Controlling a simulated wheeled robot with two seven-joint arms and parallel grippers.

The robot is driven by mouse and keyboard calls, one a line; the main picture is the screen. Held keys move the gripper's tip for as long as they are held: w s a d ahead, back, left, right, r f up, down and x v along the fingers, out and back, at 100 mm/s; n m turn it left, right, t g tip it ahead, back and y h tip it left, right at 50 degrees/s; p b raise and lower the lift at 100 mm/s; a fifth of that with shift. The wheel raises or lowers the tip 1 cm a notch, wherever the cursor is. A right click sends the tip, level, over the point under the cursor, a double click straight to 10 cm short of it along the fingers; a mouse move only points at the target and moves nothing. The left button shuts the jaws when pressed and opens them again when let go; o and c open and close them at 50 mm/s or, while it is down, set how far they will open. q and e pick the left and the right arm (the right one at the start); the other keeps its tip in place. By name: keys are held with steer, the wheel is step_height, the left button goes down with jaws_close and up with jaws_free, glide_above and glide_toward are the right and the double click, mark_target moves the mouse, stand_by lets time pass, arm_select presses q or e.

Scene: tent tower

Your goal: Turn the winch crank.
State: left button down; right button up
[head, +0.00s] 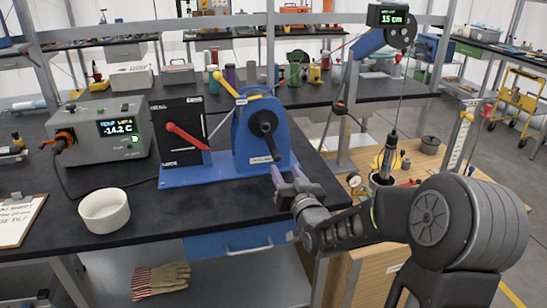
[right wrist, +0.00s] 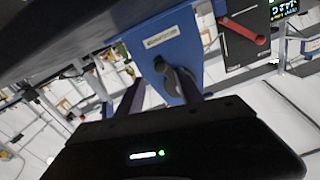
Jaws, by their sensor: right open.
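The blue winch (head: 245,135) stands on the black bench. Its black crank (head: 264,123) is on the face towards me, with the arm pointing down. In the right wrist view the crank (right wrist: 172,80) appears ahead, roughly between the finger lines. My right gripper (head: 288,174) is open and empty at the bench edge, below and in front of the crank, apparently apart from it. Its two dark fingers (right wrist: 160,85) show in the right wrist view. A yellow-knobbed lever (head: 225,84) rises on the winch's left. My left gripper is not in view.
A black panel (head: 165,115) with a red lever (head: 187,136) stands left of the winch. A grey meter box (head: 95,140) and white bowl (head: 104,211) are farther left. A cable runs over a pulley (head: 400,33) to a hanging probe (head: 390,150). A display (head: 390,15) reads 15 cm.

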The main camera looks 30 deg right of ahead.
mark_target(278, 159)
steer(key=p+x, duration=0.1)
steer(key=x, duration=0.6)
steer(key=shift+w, duration=0.2)
steer(key=shift+c, duration=0.5)
jaws_close()
stand_by(0.7)
